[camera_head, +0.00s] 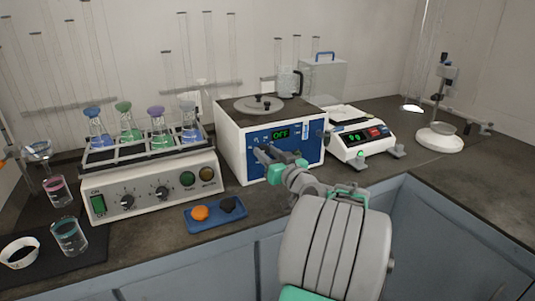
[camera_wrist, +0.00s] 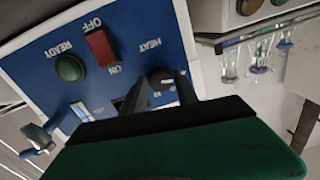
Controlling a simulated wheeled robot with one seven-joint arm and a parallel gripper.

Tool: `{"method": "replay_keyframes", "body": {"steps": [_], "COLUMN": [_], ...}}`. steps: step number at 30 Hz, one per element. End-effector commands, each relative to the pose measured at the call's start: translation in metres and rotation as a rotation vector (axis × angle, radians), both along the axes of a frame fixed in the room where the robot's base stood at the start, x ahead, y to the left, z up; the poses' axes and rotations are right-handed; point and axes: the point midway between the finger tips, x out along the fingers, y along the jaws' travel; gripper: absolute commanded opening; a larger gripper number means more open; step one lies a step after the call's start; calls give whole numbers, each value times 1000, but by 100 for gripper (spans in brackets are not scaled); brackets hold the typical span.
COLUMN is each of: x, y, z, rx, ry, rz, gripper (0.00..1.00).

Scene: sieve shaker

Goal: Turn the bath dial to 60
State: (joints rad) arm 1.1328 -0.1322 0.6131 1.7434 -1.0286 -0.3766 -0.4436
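The bath is a white box (camera_head: 230,137) with a blue front panel (camera_head: 312,153) and a lit green display (camera_head: 280,134) reading OFF. In the wrist view the panel is upside down, with a red switch (camera_wrist: 101,47) and a green READY button (camera_wrist: 69,67). A dark round dial (camera_wrist: 161,76) shows partly beyond my fingers near the HEAT label; its setting cannot be read. My gripper (camera_head: 263,154) is at the panel's lower left. In the wrist view my gripper (camera_wrist: 163,82) has its fingers apart, around or just in front of the dial; contact cannot be told.
A shaker (camera_head: 155,187) with several flasks stands left of the bath. A blue tray (camera_head: 217,216) with an orange and a black piece lies in front. A balance (camera_head: 357,135) stands close on the right. A tap-like fitting (camera_wrist: 40,136) sticks out beside the panel.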

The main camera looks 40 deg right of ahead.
Motion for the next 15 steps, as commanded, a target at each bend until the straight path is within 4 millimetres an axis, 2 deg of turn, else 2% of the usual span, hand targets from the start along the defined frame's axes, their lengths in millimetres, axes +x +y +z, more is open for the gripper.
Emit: {"method": "replay_keyframes", "body": {"steps": [2,12,15], "x": [0,0,0], "y": [0,0,0], "z": [0,0,0], "rx": [0,0,0], "ry": [0,0,0], "rz": [0,0,0], "gripper": [28,0,0]}}
